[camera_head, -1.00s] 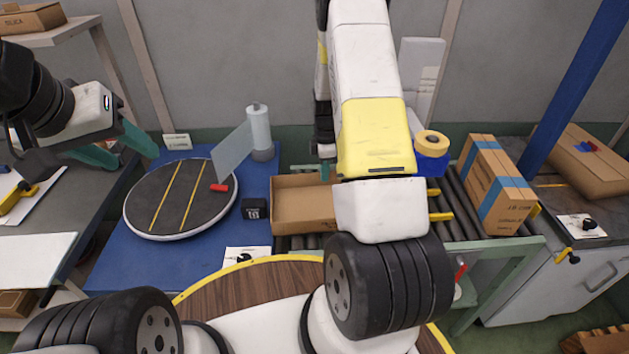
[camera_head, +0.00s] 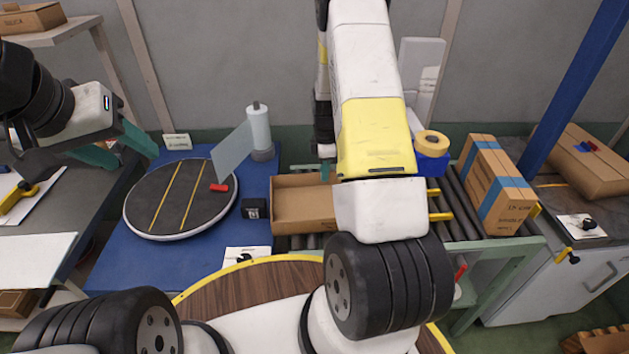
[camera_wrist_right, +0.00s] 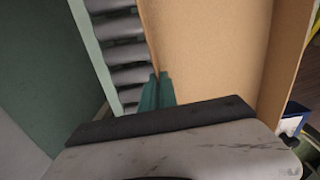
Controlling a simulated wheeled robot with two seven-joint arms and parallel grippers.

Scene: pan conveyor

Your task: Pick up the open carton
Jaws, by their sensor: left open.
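The open carton (camera_head: 290,222) is a brown, topless box at the left end of the roller conveyor; my right arm hides its right part in the head view. In the right wrist view its cardboard wall (camera_wrist_right: 215,50) runs down to my right gripper (camera_wrist_right: 157,92). The teal fingers there are close together, with the carton's wall edge between them. In the head view only a bit of this gripper (camera_head: 326,168) shows, at the carton's far side. My left gripper (camera_head: 118,148) is open and empty, left of the round turntable, far from the carton.
The turntable (camera_head: 150,215) with a red piece (camera_head: 219,188) stands on the blue table. A grey cylinder (camera_head: 260,130) and a small black device (camera_head: 254,208) are near the carton.

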